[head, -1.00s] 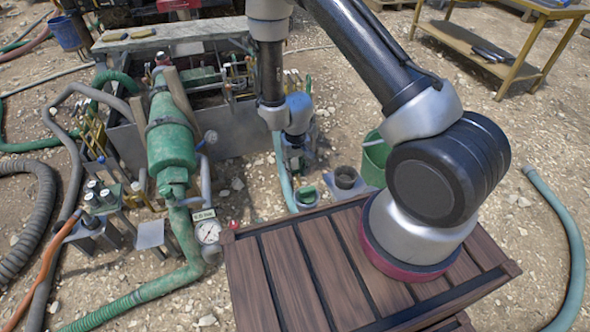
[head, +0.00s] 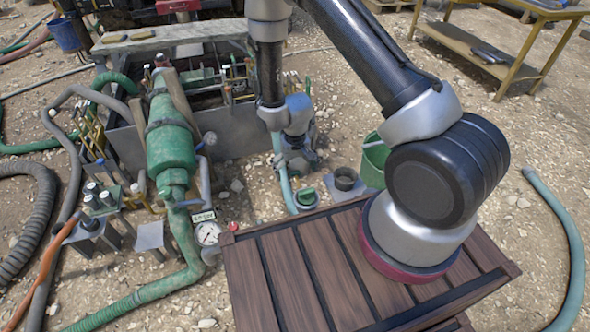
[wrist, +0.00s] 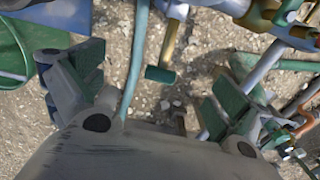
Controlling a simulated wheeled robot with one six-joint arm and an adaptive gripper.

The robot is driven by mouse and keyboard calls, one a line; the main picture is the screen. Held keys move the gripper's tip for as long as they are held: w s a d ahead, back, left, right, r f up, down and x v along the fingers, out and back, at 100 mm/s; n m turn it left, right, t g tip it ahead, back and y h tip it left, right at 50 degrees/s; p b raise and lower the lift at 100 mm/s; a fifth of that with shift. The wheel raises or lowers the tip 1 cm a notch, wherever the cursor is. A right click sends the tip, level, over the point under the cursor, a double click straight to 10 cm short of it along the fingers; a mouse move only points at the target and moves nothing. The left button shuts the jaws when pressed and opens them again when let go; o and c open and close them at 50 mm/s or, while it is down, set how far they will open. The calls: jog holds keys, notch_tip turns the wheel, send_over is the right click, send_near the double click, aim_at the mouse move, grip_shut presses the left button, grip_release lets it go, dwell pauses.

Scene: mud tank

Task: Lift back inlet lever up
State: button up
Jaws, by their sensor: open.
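My gripper (wrist: 155,95) is open in the wrist view, with one green-padded finger on each side and nothing between them. A lever with a short green grip (wrist: 160,74) on a brass stem shows just beyond the fingertips, between them in the picture and apart from both. I cannot tell for sure that it is the back inlet lever. In the head view my gripper (head: 298,160) points down beside the metal tank (head: 225,133), right of the green cylinder (head: 170,140). The lever cannot be made out there.
A pale hose (wrist: 136,60) runs beside the lever. Pipes and valves crowd the wrist view's right side. In the head view, a green bucket (head: 375,160) and a dark pot (head: 345,179) stand right of the gripper, and a slatted wooden crate (head: 300,270) is in front.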

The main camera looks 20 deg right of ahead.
jog(key=shift+r, duration=4.05)
jog(key=s+d+r+n+g, duration=0.1)
jog(key=s+d+g, duration=0.1)
jog(key=s, duration=0.4)
jog(key=s+d+r+t, duration=0.2)
jog(key=s+d+r, duration=0.2)
jog(key=r, duration=0.8)
jog(key=s+d+r+t, duration=0.2)
jog(key=s+d+r, duration=0.2)
jog(key=r, duration=0.9)
jog(key=s+d+r+m+t, duration=0.1)
jog(key=s+d+r, duration=0.4)
jog(key=r, duration=0.7)
jog(key=shift+s+r+t, duration=0.4)
jog(key=shift+s+t, duration=0.3)
jog(key=shift+s, duration=0.25)
